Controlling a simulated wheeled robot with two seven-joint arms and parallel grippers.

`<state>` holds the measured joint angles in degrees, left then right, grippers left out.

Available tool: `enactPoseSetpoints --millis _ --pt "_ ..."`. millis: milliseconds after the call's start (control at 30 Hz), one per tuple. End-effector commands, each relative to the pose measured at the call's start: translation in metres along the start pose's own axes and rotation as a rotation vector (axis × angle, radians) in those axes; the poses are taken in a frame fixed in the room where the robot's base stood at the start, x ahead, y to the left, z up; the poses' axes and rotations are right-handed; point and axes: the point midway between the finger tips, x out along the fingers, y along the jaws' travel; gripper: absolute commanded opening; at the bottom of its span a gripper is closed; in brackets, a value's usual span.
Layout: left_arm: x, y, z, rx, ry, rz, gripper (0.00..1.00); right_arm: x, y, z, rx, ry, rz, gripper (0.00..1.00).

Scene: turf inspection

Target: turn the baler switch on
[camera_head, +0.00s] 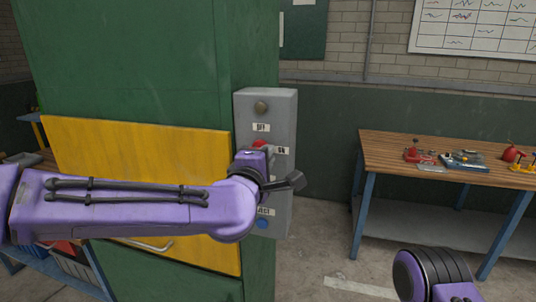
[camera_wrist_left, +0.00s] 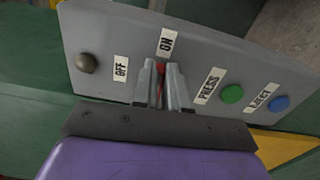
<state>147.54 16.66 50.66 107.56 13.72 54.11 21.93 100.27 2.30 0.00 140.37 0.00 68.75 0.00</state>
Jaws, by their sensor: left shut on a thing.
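The baler is a tall green cabinet (camera_head: 130,60) with a yellow panel (camera_head: 190,155). A grey control box (camera_head: 283,115) is mounted on its right side. The red switch (camera_head: 259,143) sits between the OFF label (camera_wrist_left: 121,68) and the ON label (camera_wrist_left: 167,42). My left gripper (camera_wrist_left: 164,78) is at the box, its two fingers shut on the red switch (camera_wrist_left: 160,72); only a strip of red shows between them. Whether the switch is turned is hidden. My right gripper is outside both views; only part of my right arm shows at the lower right.
The box also has a brass-coloured knob (camera_wrist_left: 87,63), a green PRESS button (camera_wrist_left: 232,94) and a blue EJECT button (camera_wrist_left: 279,103). A wooden workbench (camera_head: 390,147) with small tools stands to the right. Open floor (camera_head: 335,235) lies between box and bench.

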Motion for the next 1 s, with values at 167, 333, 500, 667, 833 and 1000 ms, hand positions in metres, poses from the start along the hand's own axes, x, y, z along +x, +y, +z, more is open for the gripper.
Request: enactPoseSetpoints --millis 167,333,500,667,833,1000 --pt "-0.0006 -0.0052 0.0011 0.054 -0.003 -0.008 0.00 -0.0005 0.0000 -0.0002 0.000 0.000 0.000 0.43" --pt "-0.0006 -0.0062 0.0010 0.078 -0.003 -0.008 0.00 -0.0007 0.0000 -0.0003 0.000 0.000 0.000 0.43" --pt "-0.0006 -0.0065 0.0010 0.083 -0.003 -0.008 0.00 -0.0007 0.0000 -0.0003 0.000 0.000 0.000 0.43" --pt "-0.0007 -0.0067 0.0011 0.083 -0.004 -0.008 0.00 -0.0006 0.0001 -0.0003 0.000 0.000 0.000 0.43" --pt "-0.0006 -0.0060 0.0009 0.082 -0.003 -0.007 0.38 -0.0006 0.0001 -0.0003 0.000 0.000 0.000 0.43" --pt "-0.0004 -0.0043 0.0007 0.080 -0.002 -0.004 0.38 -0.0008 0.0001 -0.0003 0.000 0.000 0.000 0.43"
